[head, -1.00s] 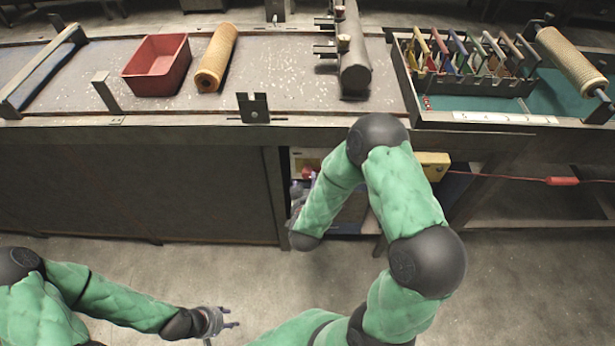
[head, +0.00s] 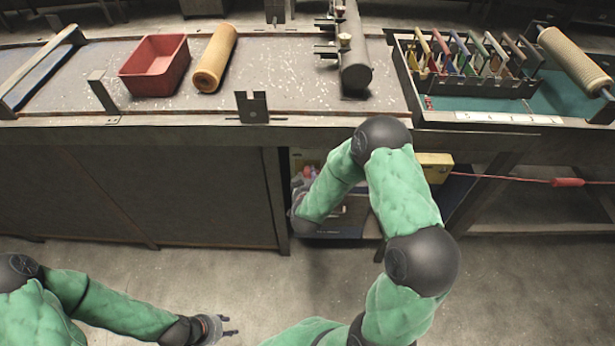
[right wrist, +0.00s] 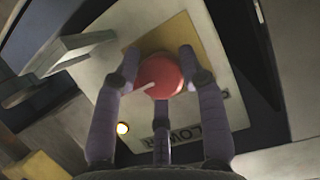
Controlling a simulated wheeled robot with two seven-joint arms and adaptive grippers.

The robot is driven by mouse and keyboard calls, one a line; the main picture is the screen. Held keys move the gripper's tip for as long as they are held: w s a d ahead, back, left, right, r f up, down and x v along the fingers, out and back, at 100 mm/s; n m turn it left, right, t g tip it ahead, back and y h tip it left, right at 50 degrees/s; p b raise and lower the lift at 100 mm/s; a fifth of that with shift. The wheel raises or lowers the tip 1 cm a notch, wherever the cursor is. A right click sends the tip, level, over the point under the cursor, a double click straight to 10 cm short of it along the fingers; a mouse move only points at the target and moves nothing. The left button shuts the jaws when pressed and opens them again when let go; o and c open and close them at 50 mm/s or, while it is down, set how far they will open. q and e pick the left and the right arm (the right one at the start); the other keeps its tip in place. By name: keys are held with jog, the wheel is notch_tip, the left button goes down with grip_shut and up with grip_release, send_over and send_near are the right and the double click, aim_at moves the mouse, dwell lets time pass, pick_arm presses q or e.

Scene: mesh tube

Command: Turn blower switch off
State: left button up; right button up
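In the right wrist view, a round red knob (right wrist: 163,76) with a white pointer line sits on a yellow plate (right wrist: 208,78). The plate is on a pale panel that also carries a label (right wrist: 190,137) reading "LOWER" in part, upside down. My right gripper (right wrist: 160,62) has its fingers on either side of the knob, close to its edges; whether they press on it is unclear. In the head view my own arm hides this gripper under the bench. My left gripper (head: 231,325) is empty, fingers apart, low over the floor.
A lit round lamp (right wrist: 122,128) is on the panel beside the label. A grey bracket (right wrist: 70,52) juts out left of the knob. In the head view, the bench top (head: 280,65) spans above, with a yellow box (head: 434,166) and red cable (head: 510,179) under it.

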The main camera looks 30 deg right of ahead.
jog(key=shift+c, duration=0.6)
jog(key=shift+r, duration=0.1)
jog(key=shift+w, duration=0.1)
jog(key=shift+w+a+r+n+g+h+p, duration=0.15)
jog(key=shift+n+h+p, duration=0.15)
jog(key=shift+n+p, duration=0.35)
jog(key=shift+s+n+g+h+p, duration=0.15)
jog(key=shift+n+h+p, duration=0.15)
jog(key=shift+n+p, duration=0.3)
jog(key=n+h+p, duration=0.2)
jog(key=n, duration=0.1)
jog(key=shift+w+a+g, duration=0.1)
jog(key=shift+w+g, duration=0.05)
jog(key=shift+g, duration=0.15)
jog(key=n+h, duration=0.2)
jog(key=n, duration=0.1)
jog(key=shift+f+n+p, duration=0.25)
jog(key=shift+p, duration=0.05)
jog(key=n+h, duration=0.2)
jog(key=n, duration=0.2)
jog(key=shift+a+f+n, duration=0.1)
jog(key=shift+f+n, duration=0.05)
jog(key=shift+n, duration=0.15)
